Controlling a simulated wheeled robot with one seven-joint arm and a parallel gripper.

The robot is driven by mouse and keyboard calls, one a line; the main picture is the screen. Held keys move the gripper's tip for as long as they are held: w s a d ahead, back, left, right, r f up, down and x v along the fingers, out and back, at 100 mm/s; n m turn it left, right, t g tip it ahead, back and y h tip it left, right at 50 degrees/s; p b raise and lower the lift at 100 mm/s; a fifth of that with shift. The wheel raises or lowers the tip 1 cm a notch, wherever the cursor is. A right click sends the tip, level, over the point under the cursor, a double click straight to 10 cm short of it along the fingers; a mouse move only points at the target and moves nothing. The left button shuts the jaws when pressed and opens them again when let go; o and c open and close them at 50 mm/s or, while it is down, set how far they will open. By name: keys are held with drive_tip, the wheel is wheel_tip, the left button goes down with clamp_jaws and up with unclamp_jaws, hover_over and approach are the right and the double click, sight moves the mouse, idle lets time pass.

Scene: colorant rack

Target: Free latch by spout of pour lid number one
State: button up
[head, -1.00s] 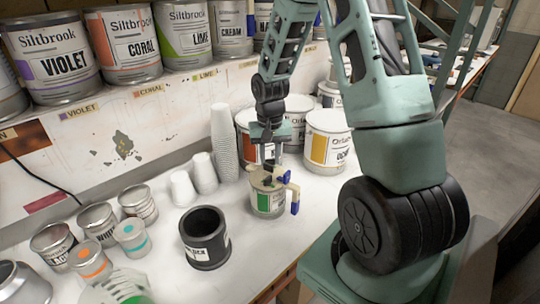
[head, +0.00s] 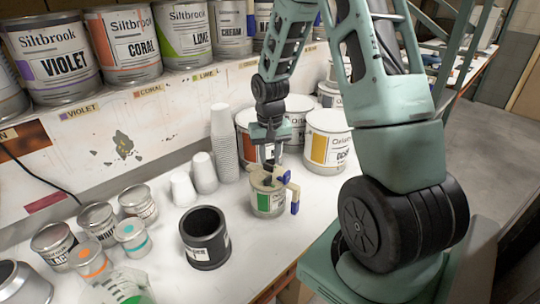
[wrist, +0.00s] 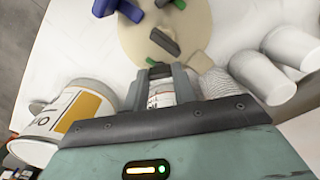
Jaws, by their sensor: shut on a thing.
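The small can (head: 268,203) with a green label stands upright on the white bench under a cream pour lid. In the wrist view the lid (wrist: 140,35) shows green tabs, a grey bar across its middle, a blue piece at its far left and a beige, spout-like tab (wrist: 197,60) at its near edge. My gripper (head: 268,166) reaches down from above to the lid's back edge. In the wrist view my gripper (wrist: 170,72) is shut at the rim, on the green latch (wrist: 141,58) beside the beige tab. The fingertips partly hide the grip.
Large white cans (head: 328,142) stand close behind and right. Stacked paper cups (head: 222,145) are at the left. A black open pot (head: 205,238) stands front left, with several small tins (head: 97,222) beyond it.

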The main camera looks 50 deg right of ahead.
sight(270, 159)
drive_tip(key=shift+n+p, duration=0.35)
drive_tip(key=shift+n, duration=1.65)
idle(1.8)
drive_tip(key=o, duration=1)
wheel_tip(270, 159, up, 17)
drive_tip(key=b, duration=0.3)
drive_tip(key=shift+r, duration=0.2)
